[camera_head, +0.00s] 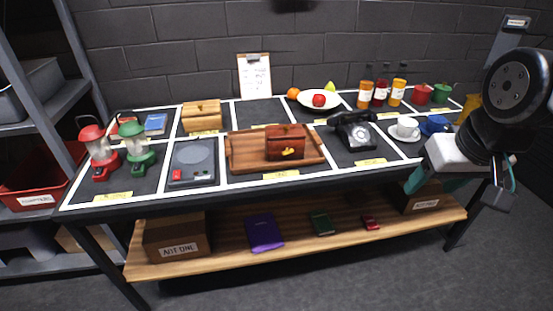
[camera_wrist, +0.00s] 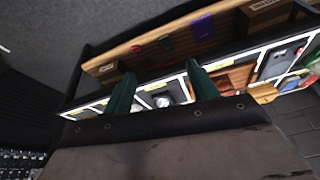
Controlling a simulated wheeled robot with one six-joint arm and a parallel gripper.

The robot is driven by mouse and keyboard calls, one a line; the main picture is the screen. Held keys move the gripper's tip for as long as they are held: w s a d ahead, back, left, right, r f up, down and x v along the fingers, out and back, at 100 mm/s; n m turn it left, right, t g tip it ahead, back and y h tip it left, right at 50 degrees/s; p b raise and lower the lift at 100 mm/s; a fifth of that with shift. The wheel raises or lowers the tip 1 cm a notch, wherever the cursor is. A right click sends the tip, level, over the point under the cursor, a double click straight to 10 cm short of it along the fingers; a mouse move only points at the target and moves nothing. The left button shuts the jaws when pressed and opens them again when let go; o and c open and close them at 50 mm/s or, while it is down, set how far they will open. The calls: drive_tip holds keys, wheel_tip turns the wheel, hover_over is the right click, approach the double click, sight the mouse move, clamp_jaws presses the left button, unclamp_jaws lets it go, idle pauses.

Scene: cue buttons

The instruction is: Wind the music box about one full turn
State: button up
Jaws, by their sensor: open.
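A reddish-brown wooden box (camera_head: 286,143) with a small yellow shape on its front sits on a wooden tray (camera_head: 242,157) at the middle of the table. A lighter wooden box (camera_head: 202,116) stands behind and to the left. I cannot tell for sure which is the music box, and no winding key is clear on either. My gripper is at the right, by the table's front edge, well apart from both boxes. In the wrist view my gripper (camera_wrist: 161,86) shows two green fingers spread apart with nothing between them.
Around the tray are a grey scale (camera_head: 193,162), two lanterns, a black telephone (camera_head: 356,132), a white cup (camera_head: 407,127), a fruit plate (camera_head: 319,100) and several jars. A lower shelf (camera_head: 290,235) holds boxes and books. The floor in front is clear.

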drive_tip(key=w+a+f+n+t+y, duration=0.1)
drive_tip(key=w+a+f+t, duration=0.15)
drive_tip(key=w, duration=0.45)
drive_tip(key=w+a+f+t, duration=0.1)
drive_tip(key=w+a+f, duration=0.1)
drive_tip(key=w+a, duration=0.35)
drive_tip(key=n+t+y, duration=0.1)
drive_tip(key=n+t, duration=0.1)
drive_tip(key=t, duration=0.5)
approach(287, 151)
drive_tip(key=d+r, duration=0.3)
drive_tip(key=d, duration=0.2)
drive_tip(key=a+f+n+t+y, duration=0.1)
drive_tip(key=a+f+n+t, duration=0.15)
drive_tip(key=a+f, duration=0.3)
drive_tip(key=shift+m+t, duration=0.25)
drive_tip(key=shift+t, duration=0.15)
drive_tip(key=x, duration=0.6)
drive_tip(key=shift+w+d+f, duration=0.3)
drive_tip(key=shift+w+f, duration=0.05)
drive_tip(key=c, duration=1)
